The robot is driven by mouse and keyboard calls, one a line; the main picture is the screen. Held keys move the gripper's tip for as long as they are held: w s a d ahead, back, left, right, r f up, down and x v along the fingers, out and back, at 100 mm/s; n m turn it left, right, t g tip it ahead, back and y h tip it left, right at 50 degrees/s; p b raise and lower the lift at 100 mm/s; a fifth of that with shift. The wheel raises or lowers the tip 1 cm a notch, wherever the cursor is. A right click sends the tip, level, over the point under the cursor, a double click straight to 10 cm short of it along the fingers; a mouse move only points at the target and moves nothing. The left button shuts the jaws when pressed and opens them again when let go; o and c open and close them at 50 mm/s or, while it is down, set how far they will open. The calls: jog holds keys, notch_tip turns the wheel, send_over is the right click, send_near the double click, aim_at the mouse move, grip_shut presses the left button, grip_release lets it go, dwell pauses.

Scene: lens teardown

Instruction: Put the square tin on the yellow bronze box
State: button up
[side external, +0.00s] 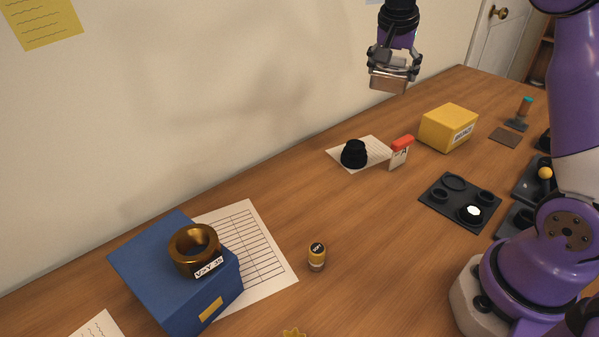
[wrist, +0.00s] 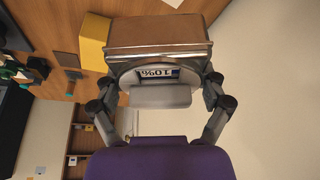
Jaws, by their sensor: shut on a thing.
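The square tin (side external: 388,84) is a brownish metal box held in my gripper (side external: 393,66), high above the table near the wall. In the wrist view the tin (wrist: 158,36) fills the space ahead of the fingers, with a label reading 10%, seen upside down. My gripper (wrist: 160,92) is shut on it. The yellow bronze box (side external: 441,128) stands on the table below and to the right of the tin in the side view, with a white label on its front. Its top is bare. Part of the yellow box (wrist: 95,42) shows beside the tin in the wrist view.
A black lens part (side external: 354,154) sits on a paper, near a red-topped card (side external: 400,152). A dark tray (side external: 459,202) with round parts lies in front of the yellow box. A blue box (side external: 180,275) bearing a bronze ring (side external: 194,249) stands front left, near a small yellow-capped jar (side external: 316,257).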

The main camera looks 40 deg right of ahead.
jog(key=s+d+m+g, duration=0.2)
jog(key=s+d+m, duration=0.2)
jog(key=d, duration=0.3)
send_near(450, 115)
jog(key=shift+d+f+m, duration=0.3)
jog(key=shift+d+f, duration=0.2)
jog(key=shift+d, duration=0.2)
jog(key=shift+s+d+f, duration=0.15)
jog(key=shift+d, duration=0.1)
jog(key=shift+f, duration=2.05)
jog(key=shift+f, duration=0.1)
jog(key=o, duration=1)
